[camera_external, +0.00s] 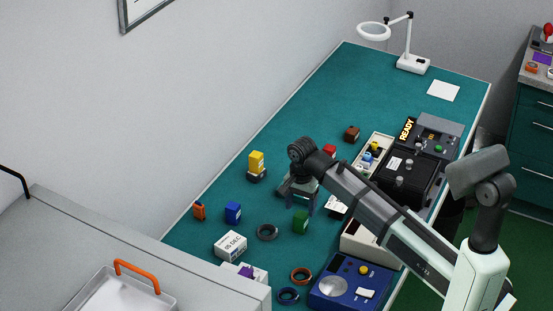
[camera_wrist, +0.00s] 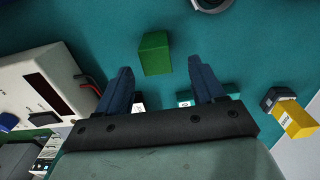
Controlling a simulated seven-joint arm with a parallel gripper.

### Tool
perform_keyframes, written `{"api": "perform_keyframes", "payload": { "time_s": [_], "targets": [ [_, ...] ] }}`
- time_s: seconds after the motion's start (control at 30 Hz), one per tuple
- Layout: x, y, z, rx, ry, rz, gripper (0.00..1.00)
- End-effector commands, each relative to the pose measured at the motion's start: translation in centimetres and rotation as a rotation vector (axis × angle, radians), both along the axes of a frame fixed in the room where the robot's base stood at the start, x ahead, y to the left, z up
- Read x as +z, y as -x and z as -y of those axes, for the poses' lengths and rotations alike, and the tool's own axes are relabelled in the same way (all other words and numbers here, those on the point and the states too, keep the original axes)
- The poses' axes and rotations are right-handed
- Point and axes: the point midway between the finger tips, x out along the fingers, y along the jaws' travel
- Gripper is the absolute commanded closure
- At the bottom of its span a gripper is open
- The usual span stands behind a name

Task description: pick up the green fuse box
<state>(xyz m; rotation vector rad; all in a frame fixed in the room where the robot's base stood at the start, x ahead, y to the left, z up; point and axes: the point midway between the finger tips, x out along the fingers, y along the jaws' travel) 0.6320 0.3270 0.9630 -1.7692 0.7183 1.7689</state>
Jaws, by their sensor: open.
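The green fuse box (camera_external: 301,222) is a small green block standing on the teal bench top, near the middle of the external view. In the wrist view the green fuse box (camera_wrist: 155,53) lies ahead of the fingertips, between their lines and nearer the left one. My gripper (camera_external: 301,203) is above the bench close to the box, with its fingers pointing down. In the wrist view my gripper (camera_wrist: 160,78) is open and empty, its two dark blue fingers wide apart. The fingers do not appear to touch the box.
A dark ring (camera_external: 267,232) and a blue block (camera_external: 233,212) lie left of the box. A yellow block (camera_external: 257,161) stands farther back on a dark base. A pale instrument (camera_wrist: 38,90) is close on the wrist view's left. A blue device (camera_external: 345,288) sits at the front.

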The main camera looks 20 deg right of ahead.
Motion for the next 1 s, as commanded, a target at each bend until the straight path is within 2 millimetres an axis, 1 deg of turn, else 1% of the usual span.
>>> {"api": "perform_keyframes", "payload": {
  "time_s": [0.27,0.47,0.63,0.9,1.0],
  "targets": [
    [-1.1,0.3,0.0,0.000,0.001,-0.001,0.32],
    [-3.5,0.9,0.0,0.000,0.001,-0.002,0.32],
    [-5.2,0.7,-0.1,0.000,0.001,-0.001,0.32],
    [-5.5,0.7,-0.1,0.000,0.000,0.000,0.32],
    [-5.5,0.7,-0.1,0.000,0.000,0.000,0.42]
  ]
}}
